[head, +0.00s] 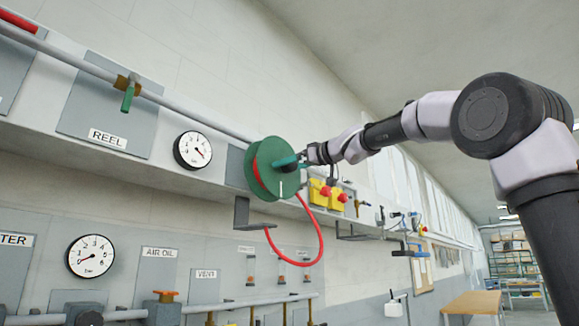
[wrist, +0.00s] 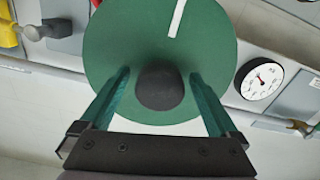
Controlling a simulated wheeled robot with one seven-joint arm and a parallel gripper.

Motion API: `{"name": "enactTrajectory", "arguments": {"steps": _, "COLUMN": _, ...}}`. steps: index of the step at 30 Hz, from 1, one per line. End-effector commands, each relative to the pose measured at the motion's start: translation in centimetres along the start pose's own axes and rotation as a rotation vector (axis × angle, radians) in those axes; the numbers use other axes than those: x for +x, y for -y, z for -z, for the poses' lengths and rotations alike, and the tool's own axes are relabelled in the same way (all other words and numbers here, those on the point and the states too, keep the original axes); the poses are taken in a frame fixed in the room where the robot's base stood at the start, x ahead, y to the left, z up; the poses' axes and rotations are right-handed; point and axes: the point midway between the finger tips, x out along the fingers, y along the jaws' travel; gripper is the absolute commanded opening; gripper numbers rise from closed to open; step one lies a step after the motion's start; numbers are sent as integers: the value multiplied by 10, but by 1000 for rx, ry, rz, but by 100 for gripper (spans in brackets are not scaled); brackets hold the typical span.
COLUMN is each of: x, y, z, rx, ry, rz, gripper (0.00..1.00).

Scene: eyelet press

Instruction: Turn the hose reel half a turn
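The hose reel (head: 262,172) is a green disc on the wall panel, with red hose wound behind it. A white mark on its face points downward in the head view. In the wrist view the reel face (wrist: 110,40) fills the upper middle, its white mark at the top. A dark round knob (wrist: 164,85) stands out from the face. My gripper (wrist: 158,76) is open, one green finger on each side of the knob with gaps visible on both sides. In the head view my gripper (head: 287,161) is at the reel's face; finger contact cannot be told.
A red hose loop (head: 320,245) hangs below the reel. Yellow blocks with red knobs (head: 327,194) sit just right of it. A dial gauge (head: 193,150) and a green-handled valve (head: 128,97) are to the left. Pipes and more gauges line the wall below.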

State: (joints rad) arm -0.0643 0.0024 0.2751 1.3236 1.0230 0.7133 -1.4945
Motion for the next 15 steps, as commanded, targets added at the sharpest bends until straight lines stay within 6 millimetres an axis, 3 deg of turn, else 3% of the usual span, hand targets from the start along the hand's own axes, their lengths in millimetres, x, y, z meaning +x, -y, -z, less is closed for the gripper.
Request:
{"name": "enactTrajectory", "arguments": {"steps": 8, "x": -2, "y": 0, "z": 0, "rx": 0, "ry": 0, "rz": -1, "gripper": 96}}
{"name": "enactTrajectory", "arguments": {"steps": 15, "x": -37, "y": 0, "z": 1, "rx": -2, "ry": 0, "rz": -4, "gripper": 96}}
